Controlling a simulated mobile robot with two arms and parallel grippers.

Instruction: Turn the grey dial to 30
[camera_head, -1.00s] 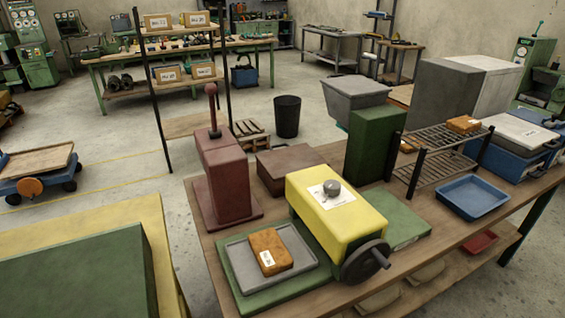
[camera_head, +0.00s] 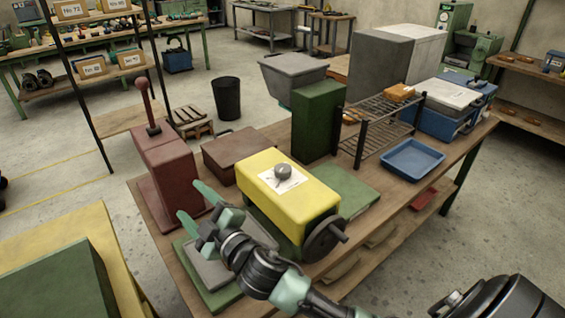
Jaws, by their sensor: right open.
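The grey dial (camera_head: 283,171) is a small round knob on a white plate (camera_head: 268,182) on top of the yellow box (camera_head: 308,190). The plate's markings are too small to read, so I cannot tell the dial's setting. My right gripper (camera_head: 192,202) is open and empty, left of the yellow box and apart from the dial. Its fingers point left toward the dark red press. My left gripper is not in view.
A dark handwheel (camera_head: 325,238) sticks out of the yellow box's near end. The dark red press (camera_head: 168,170) stands left, a green block (camera_head: 318,120) behind. A grey tray (camera_head: 212,272) lies partly hidden under my right arm. A blue tray (camera_head: 412,160) lies right.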

